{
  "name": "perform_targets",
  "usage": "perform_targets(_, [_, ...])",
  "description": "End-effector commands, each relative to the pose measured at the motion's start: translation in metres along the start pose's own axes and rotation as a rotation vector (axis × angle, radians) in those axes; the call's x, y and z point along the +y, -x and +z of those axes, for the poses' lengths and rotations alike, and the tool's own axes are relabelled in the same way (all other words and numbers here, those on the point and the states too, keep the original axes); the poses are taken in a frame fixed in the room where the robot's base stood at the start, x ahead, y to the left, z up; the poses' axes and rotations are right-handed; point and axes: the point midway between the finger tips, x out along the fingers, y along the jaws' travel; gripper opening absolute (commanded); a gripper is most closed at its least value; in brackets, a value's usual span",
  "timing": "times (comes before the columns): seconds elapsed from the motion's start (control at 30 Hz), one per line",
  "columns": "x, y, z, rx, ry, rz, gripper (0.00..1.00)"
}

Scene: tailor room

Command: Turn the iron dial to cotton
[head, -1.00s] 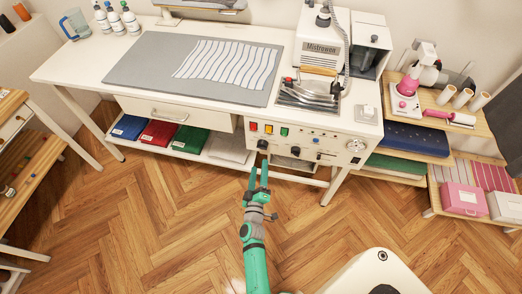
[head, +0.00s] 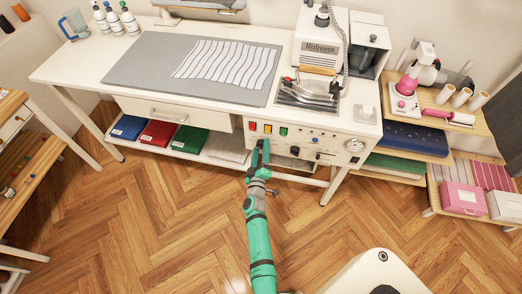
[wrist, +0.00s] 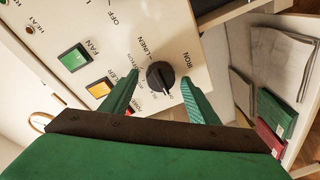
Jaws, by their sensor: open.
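The black iron dial (wrist: 160,75) sits on the white control panel (wrist: 205,45), with the word IRON beside it. In the wrist view my gripper (wrist: 159,80) is open, with one green finger on either side of the dial. I cannot tell whether the fingers touch it. Around the dial, LINEN and OFF are legible; smaller labels near the left finger are partly hidden or too small to read. A pale mark shows on the dial's lower right side. In the head view my gripper (head: 262,147) is at the panel's left part and hides the dial.
A green FAN button (wrist: 74,57) and an amber button (wrist: 100,88) are close to the left finger. Another black knob (head: 294,151) and a gauge (head: 354,145) are further right. Folded cloths (head: 188,139) lie on the shelf at left. The floor in front is clear.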

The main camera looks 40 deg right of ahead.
Motion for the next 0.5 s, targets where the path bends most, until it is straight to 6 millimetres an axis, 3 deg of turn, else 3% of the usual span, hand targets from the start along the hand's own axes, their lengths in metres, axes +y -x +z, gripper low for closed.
perform_targets(0.07, [-0.0001, 0.0001, -0.0002, 0.0, 0.0, 0.0, 0.55])
perform_targets(0.23, [0.0002, 0.0001, 0.0003, 0.0, 0.0, 0.0, 0.14])
perform_targets(0.5, [0.0006, 0.0, 0.0013, -0.001, -0.016, 0.002, 0.14])
